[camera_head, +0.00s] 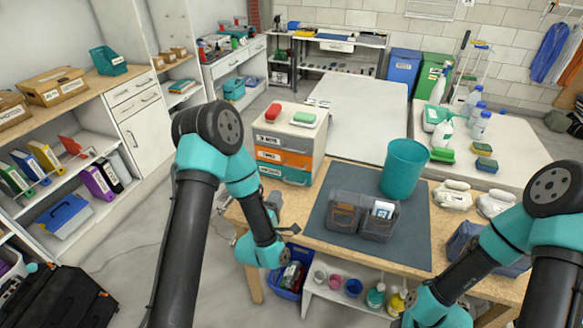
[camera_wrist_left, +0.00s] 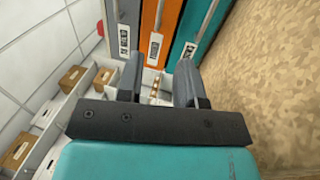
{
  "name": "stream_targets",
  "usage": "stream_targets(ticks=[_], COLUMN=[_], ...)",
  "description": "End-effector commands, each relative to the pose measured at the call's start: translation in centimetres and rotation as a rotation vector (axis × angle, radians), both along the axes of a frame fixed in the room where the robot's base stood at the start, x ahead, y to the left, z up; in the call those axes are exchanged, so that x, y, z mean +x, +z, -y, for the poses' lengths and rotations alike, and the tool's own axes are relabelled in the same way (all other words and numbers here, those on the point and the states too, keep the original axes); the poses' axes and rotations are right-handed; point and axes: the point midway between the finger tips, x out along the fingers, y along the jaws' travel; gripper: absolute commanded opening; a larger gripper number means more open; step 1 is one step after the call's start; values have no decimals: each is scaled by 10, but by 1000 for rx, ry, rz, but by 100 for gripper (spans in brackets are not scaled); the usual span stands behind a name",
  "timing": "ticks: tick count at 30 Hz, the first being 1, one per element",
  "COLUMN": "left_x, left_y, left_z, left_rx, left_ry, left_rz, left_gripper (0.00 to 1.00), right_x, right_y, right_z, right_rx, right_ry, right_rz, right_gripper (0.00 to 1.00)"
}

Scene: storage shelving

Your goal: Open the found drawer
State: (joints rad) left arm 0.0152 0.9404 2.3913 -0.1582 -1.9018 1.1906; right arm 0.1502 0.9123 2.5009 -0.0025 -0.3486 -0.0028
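A small white drawer unit stands on the wooden table, with a grey top drawer (camera_head: 282,141), an orange middle drawer (camera_head: 283,158) and a teal bottom drawer (camera_head: 285,174). All three look shut and carry white labels. In the left wrist view the unit appears sideways, with the grey (camera_wrist_left: 124,25), orange (camera_wrist_left: 160,28) and teal (camera_wrist_left: 192,30) fronts side by side. My left gripper (camera_wrist_left: 160,72) is open and empty, apart from the drawer fronts. In the head view it is partly visible near the table's left edge (camera_head: 284,216). My right gripper does not show, only my right arm.
A red item (camera_head: 273,111) and a green-topped item (camera_head: 303,117) lie on the unit. A teal bin (camera_head: 404,167) and a dark divided organiser (camera_head: 363,215) stand on the grey mat (camera_head: 412,242). A blue crate (camera_head: 288,283) sits below the table edge.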

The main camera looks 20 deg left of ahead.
Motion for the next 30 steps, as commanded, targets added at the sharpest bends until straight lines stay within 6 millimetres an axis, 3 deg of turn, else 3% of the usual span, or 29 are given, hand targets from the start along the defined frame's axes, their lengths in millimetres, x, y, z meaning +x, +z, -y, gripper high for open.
stream_targets(ticks=[21,30], left_x=[119,142], left_y=[23,26], left_z=[9,11], left_rx=[0,0], left_ry=[1,0], left_rz=[3,0], left_gripper=[34,34], right_x=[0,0], right_y=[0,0], right_z=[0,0], right_rx=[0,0], right_ry=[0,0], right_rz=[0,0], right_gripper=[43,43])
